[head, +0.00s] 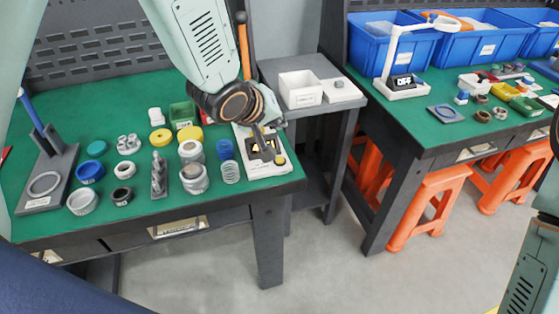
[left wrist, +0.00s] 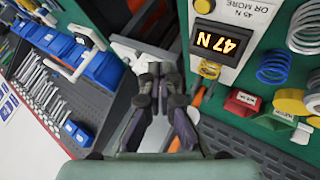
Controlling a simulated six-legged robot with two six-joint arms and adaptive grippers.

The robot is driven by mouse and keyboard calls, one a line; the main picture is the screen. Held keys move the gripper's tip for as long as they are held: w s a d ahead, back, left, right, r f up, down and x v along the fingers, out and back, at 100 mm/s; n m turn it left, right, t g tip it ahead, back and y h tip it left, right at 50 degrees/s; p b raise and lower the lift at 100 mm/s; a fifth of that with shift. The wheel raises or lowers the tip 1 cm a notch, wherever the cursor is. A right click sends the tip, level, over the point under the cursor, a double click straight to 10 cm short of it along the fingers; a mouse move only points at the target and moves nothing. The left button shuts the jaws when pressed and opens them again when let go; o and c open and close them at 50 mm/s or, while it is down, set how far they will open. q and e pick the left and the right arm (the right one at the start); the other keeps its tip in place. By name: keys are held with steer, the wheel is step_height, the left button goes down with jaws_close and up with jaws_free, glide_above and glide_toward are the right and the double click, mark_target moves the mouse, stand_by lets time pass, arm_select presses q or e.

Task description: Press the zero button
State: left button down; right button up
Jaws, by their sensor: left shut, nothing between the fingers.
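The white tester (head: 268,170) stands at the right front of the near green table, with a lit display partly hidden by my left gripper. In the left wrist view its display (left wrist: 213,37) reads 47 N, beside printing that says "45 N OR MORE". My left gripper (head: 266,147) is shut and empty, over or just above the tester's face; contact cannot be told. It also shows in the left wrist view (left wrist: 160,75). My right gripper is not in view.
Springs (head: 229,171), rings (head: 89,172), caps and a black stand (head: 49,170) crowd the near table (head: 130,215). A grey side table (head: 320,70) holds white boxes. The right table (head: 400,118) carries blue bins (head: 480,48) and an "OFF" display (head: 404,82). Orange stools (head: 430,190) stand beneath.

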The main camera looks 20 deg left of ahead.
mark_target(278, 162)
arm_select(q)
step_height(278, 162, down, 3)
steer(key=shift+w+r+b, duration=0.15)
steer(key=shift+b, duration=1.05)
step_height(278, 162, down, 3)
steer(key=b, duration=0.3)
steer(key=shift+r, duration=0.2)
steer(key=shift+f+b, duration=0.85)
steer(key=shift+f, duration=0.55)
steer(key=shift+f, duration=0.1)
steer(key=shift+f, duration=0.3)
steer(key=shift+f, duration=0.4)
steer(key=shift+r, duration=0.1)
steer(key=shift+r+p, duration=0.75)
steer(key=shift+p, duration=0.35)
